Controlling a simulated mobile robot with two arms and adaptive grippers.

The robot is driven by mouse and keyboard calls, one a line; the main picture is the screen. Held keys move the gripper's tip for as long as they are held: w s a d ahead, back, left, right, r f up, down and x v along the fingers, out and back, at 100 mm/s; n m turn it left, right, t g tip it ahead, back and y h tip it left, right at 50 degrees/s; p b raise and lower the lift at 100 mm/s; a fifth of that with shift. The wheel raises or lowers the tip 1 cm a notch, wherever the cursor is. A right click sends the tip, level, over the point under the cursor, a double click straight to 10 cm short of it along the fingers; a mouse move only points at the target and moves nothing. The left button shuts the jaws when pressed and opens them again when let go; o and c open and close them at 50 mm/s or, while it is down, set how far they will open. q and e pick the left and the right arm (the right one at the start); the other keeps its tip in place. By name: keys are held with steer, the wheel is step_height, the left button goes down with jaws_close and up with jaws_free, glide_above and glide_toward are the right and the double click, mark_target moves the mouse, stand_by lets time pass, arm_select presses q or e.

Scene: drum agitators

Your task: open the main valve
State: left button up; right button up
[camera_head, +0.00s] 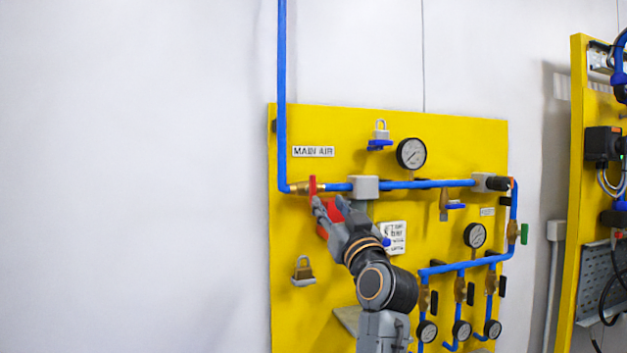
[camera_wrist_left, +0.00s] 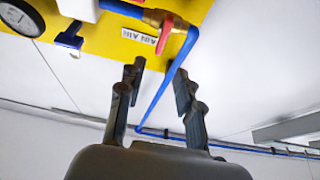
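The main valve (camera_head: 301,188) is a brass body in the blue pipe beside the "MAIN AIR" label (camera_head: 313,151). Its red handle (camera_head: 313,184) stands upright, across the horizontal pipe. My right gripper is not in view.
A padlock on a blue piece (camera_head: 380,138) and a gauge (camera_head: 411,153) are above the pipe. Another padlock (camera_head: 303,270) hangs lower left. Smaller valves and gauges (camera_head: 461,331) fill the lower right. A second yellow panel (camera_head: 575,200) stands at right. The wall at left is clear.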

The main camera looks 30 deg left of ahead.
mark_target(314, 184)
arm_select(q)
steer(key=p+x, duration=0.2)
steer(key=x, duration=0.8)
steer(key=shift+w+a+p, duration=0.15)
steer(key=shift+a+p, duration=0.1)
steer(key=shift+p, duration=0.1)
steer(key=shift+w+a+r, duration=0.1)
steer(key=shift+w+a, duration=0.15)
steer(key=shift+a, duration=0.05)
steer(key=shift+w+a, duration=0.15)
jaws_close()
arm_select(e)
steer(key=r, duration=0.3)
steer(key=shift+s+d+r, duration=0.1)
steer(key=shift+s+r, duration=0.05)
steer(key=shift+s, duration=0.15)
